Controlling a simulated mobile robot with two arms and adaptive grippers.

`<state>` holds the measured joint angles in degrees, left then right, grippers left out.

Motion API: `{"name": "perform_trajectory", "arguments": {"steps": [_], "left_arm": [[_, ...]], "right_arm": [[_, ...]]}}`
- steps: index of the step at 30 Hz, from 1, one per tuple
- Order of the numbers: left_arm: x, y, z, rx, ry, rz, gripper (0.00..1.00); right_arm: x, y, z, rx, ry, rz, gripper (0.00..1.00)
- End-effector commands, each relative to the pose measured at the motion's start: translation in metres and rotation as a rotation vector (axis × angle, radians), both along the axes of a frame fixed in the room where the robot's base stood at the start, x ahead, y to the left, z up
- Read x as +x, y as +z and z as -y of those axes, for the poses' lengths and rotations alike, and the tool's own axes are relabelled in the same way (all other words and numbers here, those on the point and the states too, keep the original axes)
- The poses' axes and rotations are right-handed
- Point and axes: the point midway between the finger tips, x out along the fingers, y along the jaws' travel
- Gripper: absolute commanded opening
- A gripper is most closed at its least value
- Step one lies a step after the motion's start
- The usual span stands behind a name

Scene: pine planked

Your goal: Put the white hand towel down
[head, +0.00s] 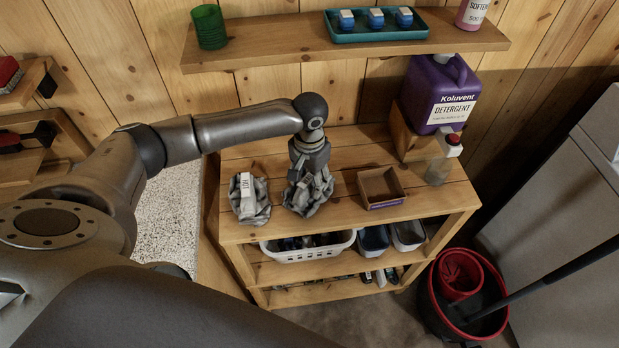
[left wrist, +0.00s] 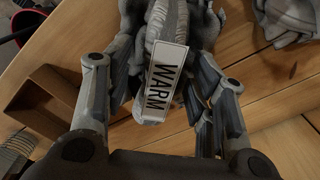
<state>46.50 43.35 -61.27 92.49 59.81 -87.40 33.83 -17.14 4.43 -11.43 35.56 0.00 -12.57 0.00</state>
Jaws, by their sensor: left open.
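My left gripper (head: 311,182) points down over this cloth and is open. In the left wrist view its fingers (left wrist: 155,95) stand on either side of the cloth and tag. I cannot tell whether they touch it. A second crumpled grey cloth (head: 261,208) with a white tag lies to the left in the head view. My right gripper is not in view.
A small open box (head: 380,188) stands right of the gripper. A purple detergent jug (head: 437,95) sits on a wooden stand, with a clear red-capped bottle (head: 441,165) below. A white basket (head: 305,250) is on the lower shelf. A wall shelf (head: 270,53) hangs behind.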

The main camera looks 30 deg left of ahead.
Motion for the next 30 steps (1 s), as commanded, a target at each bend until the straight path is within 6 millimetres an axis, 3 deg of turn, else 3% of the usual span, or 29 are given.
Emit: {"name": "perform_trajectory", "arguments": {"steps": [8, 21, 30], "left_arm": [[0.001, 0.012, 0.0, -0.001, 0.0, 0.003, 0.51], [0.001, 0.099, 0.0, -0.001, 0.0, 0.004, 0.51], [0.0, 0.123, 0.0, -0.001, 0.0, 0.0, 0.51]], "right_arm": [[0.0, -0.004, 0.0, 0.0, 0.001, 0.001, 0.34], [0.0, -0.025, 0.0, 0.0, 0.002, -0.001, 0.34], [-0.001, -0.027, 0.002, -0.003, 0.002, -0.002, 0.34]]}}
